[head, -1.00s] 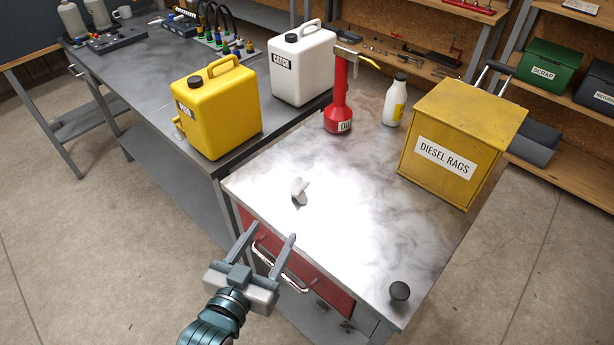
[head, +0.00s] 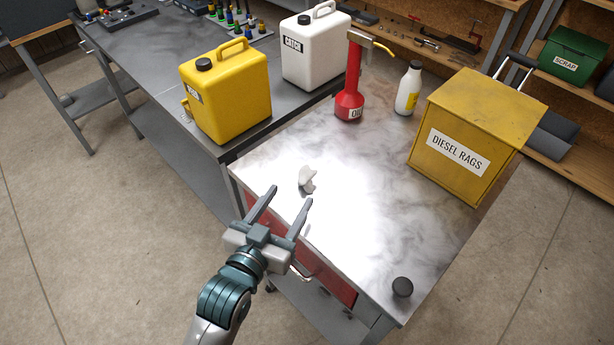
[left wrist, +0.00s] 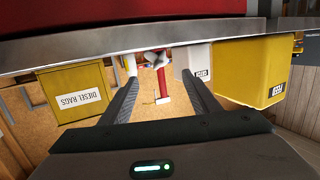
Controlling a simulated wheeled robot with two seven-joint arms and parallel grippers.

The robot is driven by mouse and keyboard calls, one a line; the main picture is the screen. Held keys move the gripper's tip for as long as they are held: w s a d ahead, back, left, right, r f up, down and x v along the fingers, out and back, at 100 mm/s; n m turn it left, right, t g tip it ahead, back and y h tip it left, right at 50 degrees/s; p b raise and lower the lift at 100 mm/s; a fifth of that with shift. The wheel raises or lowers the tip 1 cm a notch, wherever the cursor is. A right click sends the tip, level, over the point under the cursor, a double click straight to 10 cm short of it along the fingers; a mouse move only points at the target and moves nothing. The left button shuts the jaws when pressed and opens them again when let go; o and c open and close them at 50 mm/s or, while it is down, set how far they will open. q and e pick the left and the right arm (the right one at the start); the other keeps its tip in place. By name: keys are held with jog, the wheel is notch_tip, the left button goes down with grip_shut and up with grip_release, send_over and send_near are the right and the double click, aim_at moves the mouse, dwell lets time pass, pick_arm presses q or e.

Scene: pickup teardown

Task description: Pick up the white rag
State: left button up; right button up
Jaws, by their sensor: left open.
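The white rag (head: 307,179) lies crumpled on the glossy grey bench top (head: 370,200), close to its left front edge. In the left wrist view, which is upside down, a small part of the rag (left wrist: 154,60) shows past the bench edge, between the fingers. My left gripper (head: 291,196) is open and empty. In the head view its fingers point toward the rag from the front side, a little short of it. The fingers also show in the left wrist view (left wrist: 160,88). My right gripper is not in view.
Behind the rag stand a red oil can (head: 350,104), a white bottle (head: 408,90) and a yellow DIESEL RAGS bin (head: 450,165). A yellow can (head: 225,100) and a white can (head: 308,55) stand on the left bench. A black knob (head: 402,287) sits at the front right corner.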

aim_at(306, 174)
pick_arm(q)
jog(key=p+x, duration=0.1)
jog(key=x, duration=0.7)
jog(key=shift+w+d+p, duration=0.25)
jog(key=shift+w+p, duration=0.1)
jog(key=shift+p, duration=0.05)
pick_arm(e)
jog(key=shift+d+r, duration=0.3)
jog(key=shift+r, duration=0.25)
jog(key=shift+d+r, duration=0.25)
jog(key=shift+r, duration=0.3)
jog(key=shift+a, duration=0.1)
pick_arm(q)
jog(key=shift+w+d+p, duration=0.35)
jog(key=shift+w+p, duration=0.1)
jog(key=shift+w, duration=0.1)
jog(key=p+x, duration=0.1)
jog(key=x, duration=0.2)
jog(key=shift+s+d+r, duration=0.1)
jog(key=shift+w+d+f, duration=0.2)
jog(key=shift+w, duration=0.25)
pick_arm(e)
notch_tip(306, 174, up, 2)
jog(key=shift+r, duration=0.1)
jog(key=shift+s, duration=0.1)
pick_arm(q)
jog(key=c, duration=1.2)
